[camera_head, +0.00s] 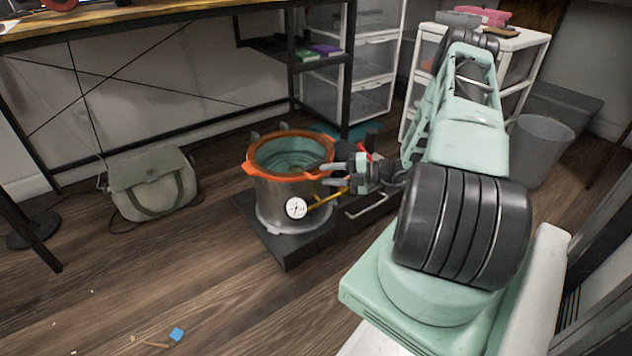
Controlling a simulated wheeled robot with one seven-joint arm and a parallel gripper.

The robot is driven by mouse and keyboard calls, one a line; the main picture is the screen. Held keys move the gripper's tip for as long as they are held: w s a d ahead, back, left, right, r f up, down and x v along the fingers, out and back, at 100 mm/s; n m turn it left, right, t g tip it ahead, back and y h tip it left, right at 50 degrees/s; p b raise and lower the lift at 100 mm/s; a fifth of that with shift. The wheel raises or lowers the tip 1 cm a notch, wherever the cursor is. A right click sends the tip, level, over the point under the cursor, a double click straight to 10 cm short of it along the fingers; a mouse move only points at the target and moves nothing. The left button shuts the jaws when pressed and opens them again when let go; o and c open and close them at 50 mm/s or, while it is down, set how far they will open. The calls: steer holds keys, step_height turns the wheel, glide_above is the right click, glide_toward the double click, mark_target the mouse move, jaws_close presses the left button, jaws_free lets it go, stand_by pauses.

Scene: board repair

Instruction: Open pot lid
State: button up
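The metal pot (285,205) stands upright on a low dark platform, with a round white gauge (296,208) on its front. An orange ring-shaped lid or rim (262,171) sits level on its top. Teal stepped surfaces (290,153) show inside the ring; I cannot tell whether clear glass covers them. My gripper (337,167) is at the right side of the orange ring, close to it. I cannot tell whether its fingers touch the ring or hold anything, since they are small and seen from behind the arm.
The dark platform (270,240) extends right under my arm. A yellow lever (325,200) sticks out by the gauge. A desk (140,12) with a shelf leg stands behind. A grey-green bag (153,185) lies left. A grey bin (541,150) stands right. The front left floor is mostly clear.

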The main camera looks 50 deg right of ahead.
steer(key=shift+b+x, duration=0.7)
steer(key=shift+x, duration=1.55)
jaws_close()
steer(key=shift+r, duration=0.1)
